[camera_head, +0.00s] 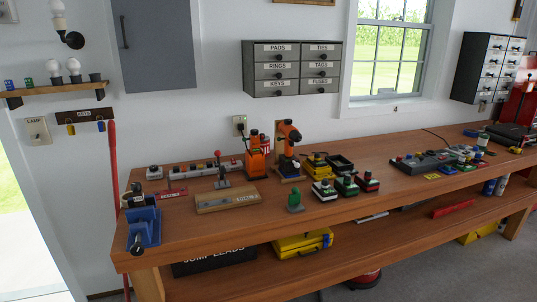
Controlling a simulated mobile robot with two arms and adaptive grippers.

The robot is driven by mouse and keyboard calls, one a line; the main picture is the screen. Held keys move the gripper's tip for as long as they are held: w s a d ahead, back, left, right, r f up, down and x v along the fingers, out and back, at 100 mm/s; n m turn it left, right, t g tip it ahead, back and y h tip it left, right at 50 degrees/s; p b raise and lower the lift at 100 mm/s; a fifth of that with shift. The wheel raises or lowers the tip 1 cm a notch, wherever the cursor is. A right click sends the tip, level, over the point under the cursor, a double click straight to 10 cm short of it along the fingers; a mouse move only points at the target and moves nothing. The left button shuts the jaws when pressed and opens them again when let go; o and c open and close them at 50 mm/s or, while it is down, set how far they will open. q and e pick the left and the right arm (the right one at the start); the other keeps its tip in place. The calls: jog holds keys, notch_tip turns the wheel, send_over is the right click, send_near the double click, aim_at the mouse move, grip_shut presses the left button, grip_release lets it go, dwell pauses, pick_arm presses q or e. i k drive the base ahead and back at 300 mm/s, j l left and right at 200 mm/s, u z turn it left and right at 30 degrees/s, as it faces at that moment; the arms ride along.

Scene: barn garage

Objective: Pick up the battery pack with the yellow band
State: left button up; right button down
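Neither of my grippers shows in the head view. A row of small dark battery-like packs stands near the front of the bench's middle: one with a pale band and red base (323,191), one with green (346,186), one with red and white (367,182). Behind them sits a dark block with yellow parts (318,166). I cannot tell for sure whether it is the battery pack with the yellow band. Beside it is an open dark box-like holder (340,164).
The wooden bench (400,203) runs along the wall. Orange tools (256,156), a blue vise (144,228), a wooden block with a lever (227,199) and a green item (295,201) stand on it. Grey devices (430,161) lie right. A yellow case (302,243) is below.

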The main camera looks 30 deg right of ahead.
aim_at(315, 162)
jog(key=z, duration=1.25)
